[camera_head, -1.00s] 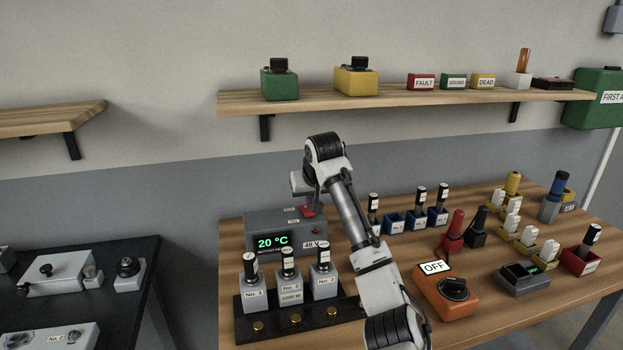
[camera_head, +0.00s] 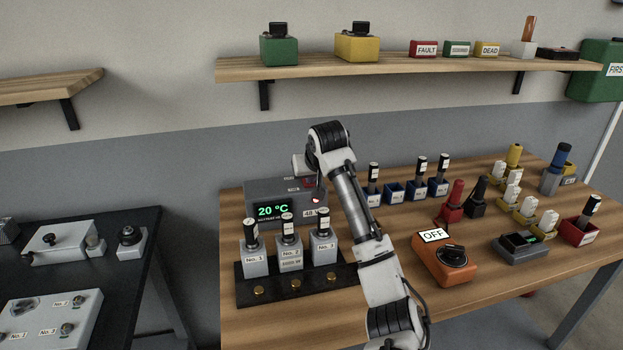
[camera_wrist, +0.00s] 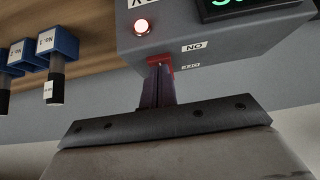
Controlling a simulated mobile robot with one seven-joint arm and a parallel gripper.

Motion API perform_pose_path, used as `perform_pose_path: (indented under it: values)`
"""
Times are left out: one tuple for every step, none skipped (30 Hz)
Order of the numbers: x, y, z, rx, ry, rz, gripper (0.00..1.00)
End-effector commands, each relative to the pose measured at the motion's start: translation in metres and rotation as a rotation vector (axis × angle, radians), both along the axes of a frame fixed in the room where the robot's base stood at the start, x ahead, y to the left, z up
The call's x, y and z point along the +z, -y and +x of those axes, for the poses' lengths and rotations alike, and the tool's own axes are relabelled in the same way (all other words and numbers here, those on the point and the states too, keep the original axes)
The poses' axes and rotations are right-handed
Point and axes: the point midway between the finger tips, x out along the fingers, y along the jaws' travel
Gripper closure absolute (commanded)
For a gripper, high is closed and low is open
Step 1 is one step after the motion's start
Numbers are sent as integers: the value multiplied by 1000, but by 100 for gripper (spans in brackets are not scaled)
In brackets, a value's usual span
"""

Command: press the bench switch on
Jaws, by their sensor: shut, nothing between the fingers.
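The grey bench unit (camera_head: 262,190) stands at the back left of the wooden table, with a green 20 °C display (camera_head: 272,210). In the wrist view, which is upside down, its red switch (camera_wrist: 160,61) sits on the near edge beside an "ON" label (camera_wrist: 194,47). A red lamp (camera_wrist: 142,27) on the unit is lit; it also glows in the head view (camera_head: 316,201). My gripper (camera_wrist: 157,70) is shut and empty, its fingertips at the red switch and seemingly touching it. The fingertips cover part of the switch, so its exact position is unclear.
A black rack (camera_head: 300,283) with several numbered handled blocks stands in front of the unit. Blue holders (camera_head: 394,192) are to the right. An orange box (camera_head: 445,262) marked OFF, with a black knob, is right of my arm. A shelf (camera_head: 400,67) hangs above.

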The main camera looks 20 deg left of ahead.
Motion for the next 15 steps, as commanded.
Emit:
perform_pose_path:
  values:
    - [0, 0, 0, 0, -2, -1, 100]
    - [0, 0, 0, 0, -2, -1, 100]
    - [1, 0, 0, 0, -2, -1, 100]
    - [2, 0, 0, 0, -2, -1, 100]
    - [3, 0, 0, 1, -2, 0, 100]
    - [4, 0, 0, 1, -2, 0, 100]
    - [6, 0, 0, 1, -2, 0, 100]
    - [7, 0, 0, 1, -3, -1, 100]
    - [9, 0, 0, 1, -3, -1, 100]
    - [11, 0, 0, 1, -3, -1, 100]
    - [12, 0, 0, 1, -3, -1, 100]
    - [14, 0, 0, 1, -3, -1, 100]
    - [15, 0, 0, 1, -3, -1, 100]
    - [16, 0, 0, 1, -4, -2, 100]
    - [16, 0, 0, 1, -4, -2, 100]
